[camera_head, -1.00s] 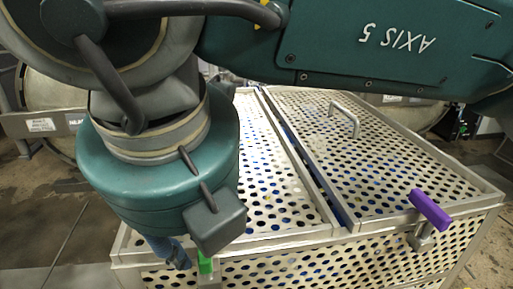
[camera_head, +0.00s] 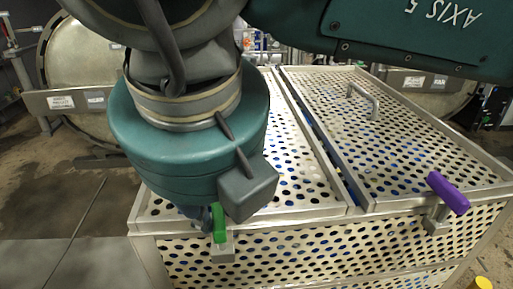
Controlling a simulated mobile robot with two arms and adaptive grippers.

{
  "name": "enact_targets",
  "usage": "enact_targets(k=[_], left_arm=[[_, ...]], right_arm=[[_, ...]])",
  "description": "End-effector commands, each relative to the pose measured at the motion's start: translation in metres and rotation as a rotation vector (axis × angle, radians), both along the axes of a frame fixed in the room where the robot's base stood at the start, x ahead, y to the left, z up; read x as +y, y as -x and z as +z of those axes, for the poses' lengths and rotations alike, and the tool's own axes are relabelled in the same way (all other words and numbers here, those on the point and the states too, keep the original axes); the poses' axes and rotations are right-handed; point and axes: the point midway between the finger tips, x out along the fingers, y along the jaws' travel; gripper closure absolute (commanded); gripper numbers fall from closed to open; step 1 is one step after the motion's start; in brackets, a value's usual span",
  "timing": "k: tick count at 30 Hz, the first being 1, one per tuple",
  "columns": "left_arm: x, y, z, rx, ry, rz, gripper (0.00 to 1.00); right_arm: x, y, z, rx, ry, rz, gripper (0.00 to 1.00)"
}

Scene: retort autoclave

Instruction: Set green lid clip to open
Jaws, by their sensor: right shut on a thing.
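The green lid clip (camera_head: 219,223) is on the front face of the perforated metal crate (camera_head: 330,218), near its left corner. Its handle stands upright above a grey metal bracket, at the crate's top edge. My right gripper (camera_head: 208,221) points down at the clip and is shut on its green handle. Much of the gripper is hidden behind the teal wrist, and only a bit of finger shows left of the handle. My left gripper is not in view.
A purple clip (camera_head: 448,193) sits on the crate's right front, its handle tilted. The perforated lid (camera_head: 390,135) has a metal loop handle (camera_head: 364,99). A round metal vessel (camera_head: 85,70) stands behind left.

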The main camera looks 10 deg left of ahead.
Motion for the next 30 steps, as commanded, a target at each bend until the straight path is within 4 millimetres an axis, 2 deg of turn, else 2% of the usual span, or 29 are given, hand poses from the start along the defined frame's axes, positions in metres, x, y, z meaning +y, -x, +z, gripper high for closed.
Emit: enact_targets(k=[9,15,30], left_arm=[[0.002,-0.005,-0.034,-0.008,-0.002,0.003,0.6],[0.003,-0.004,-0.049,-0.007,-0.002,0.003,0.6],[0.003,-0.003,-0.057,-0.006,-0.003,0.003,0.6]], right_arm=[[0.001,0.002,-0.004,0.001,-0.008,0.228,1.0],[0.002,0.003,-0.002,0.001,-0.008,0.417,1.0],[0.002,0.007,0.002,0.002,-0.008,0.893,1.0]])
